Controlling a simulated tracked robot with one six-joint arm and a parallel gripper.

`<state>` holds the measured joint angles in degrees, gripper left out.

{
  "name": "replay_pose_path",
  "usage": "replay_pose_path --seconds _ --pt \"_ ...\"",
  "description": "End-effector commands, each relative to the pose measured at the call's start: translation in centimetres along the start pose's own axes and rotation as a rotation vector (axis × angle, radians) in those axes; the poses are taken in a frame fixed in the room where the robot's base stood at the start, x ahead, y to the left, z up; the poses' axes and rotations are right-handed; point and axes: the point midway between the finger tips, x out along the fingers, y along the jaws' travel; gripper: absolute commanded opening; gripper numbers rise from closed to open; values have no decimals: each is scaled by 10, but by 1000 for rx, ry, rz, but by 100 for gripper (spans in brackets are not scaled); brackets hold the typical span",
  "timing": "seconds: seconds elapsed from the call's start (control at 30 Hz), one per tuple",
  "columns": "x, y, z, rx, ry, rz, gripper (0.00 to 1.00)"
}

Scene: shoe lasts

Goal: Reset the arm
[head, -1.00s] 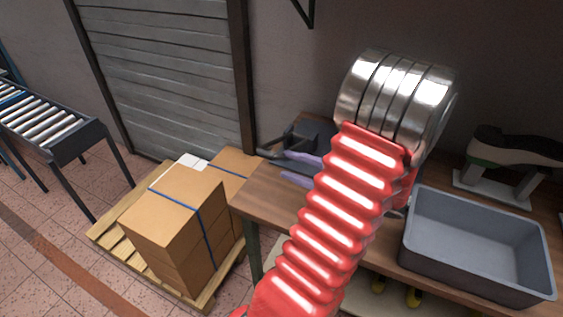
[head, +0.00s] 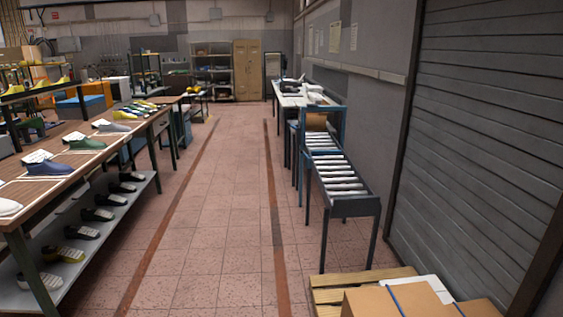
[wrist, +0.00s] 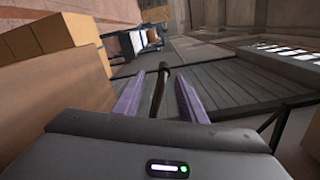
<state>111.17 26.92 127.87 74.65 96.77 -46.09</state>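My gripper (wrist: 161,76) shows in the wrist view, its two purple fingers standing apart with a gap between them. A narrow dark brown strip shows in that gap; it looks like part of the background, and I see nothing gripped. The dark gripper body with a small lit indicator fills the bottom of the wrist view. My arm and gripper do not show in the head view now.
In the head view, a shoe table (head: 85,158) stands left and a roller conveyor (head: 340,185) right, beside a slatted shutter (head: 480,150). Cardboard boxes (head: 385,302) rest on a pallet (head: 365,278) at bottom right. The tiled aisle (head: 215,220) between is clear.

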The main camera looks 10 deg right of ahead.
Motion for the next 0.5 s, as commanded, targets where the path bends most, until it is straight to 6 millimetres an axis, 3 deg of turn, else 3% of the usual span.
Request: replay_pose_path --seconds 0.27,0.5 --pt "42 6 34 12 -119 115 38" --pt "92 22 88 -15 -280 324 38"
